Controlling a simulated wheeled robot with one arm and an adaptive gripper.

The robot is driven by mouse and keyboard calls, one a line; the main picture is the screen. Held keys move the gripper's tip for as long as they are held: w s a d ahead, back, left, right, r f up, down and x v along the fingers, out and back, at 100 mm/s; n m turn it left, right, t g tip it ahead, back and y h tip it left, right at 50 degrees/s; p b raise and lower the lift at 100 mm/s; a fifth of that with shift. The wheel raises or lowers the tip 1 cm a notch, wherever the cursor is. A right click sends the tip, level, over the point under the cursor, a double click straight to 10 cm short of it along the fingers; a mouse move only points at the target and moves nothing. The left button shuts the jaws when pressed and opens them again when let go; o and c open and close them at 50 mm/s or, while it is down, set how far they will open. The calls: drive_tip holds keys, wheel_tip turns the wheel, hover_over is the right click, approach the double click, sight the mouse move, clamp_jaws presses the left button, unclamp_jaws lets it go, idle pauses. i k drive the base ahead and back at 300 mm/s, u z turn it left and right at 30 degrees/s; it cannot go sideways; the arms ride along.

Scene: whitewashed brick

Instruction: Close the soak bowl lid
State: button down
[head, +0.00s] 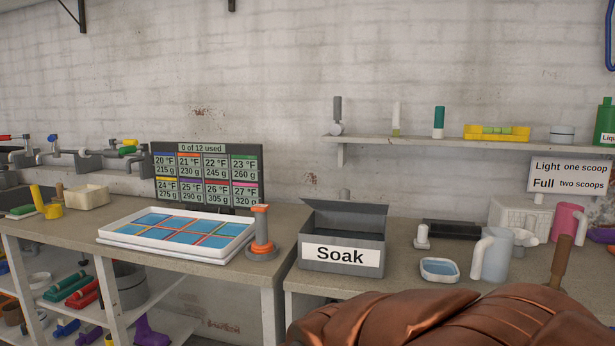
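The soak bowl (312,262) is a grey box with a white label reading "Soak". It stands on the counter in the middle of the head view. Its grey lid (345,217) is raised at the back and tilted up, so the bowl stands open. A small grey knob (345,194) shows just above the lid's upper edge. The inside of the bowl is hidden behind its front wall. My gripper is not in view, so its place relative to the lid cannot be told.
An orange-and-grey upright tool (262,235) stands left of the bowl, beside a white tray (112,236) of blue tiles. Right of it are a small white fitting (422,237), a water dish (440,278) and a pale jug (495,256). A wall shelf (430,146) hangs above.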

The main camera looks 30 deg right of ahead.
sight(343, 204)
drive_tip(key=u, duration=0.05)
drive_tip(key=i, duration=1)
drive_tip(key=z, duration=0.3)
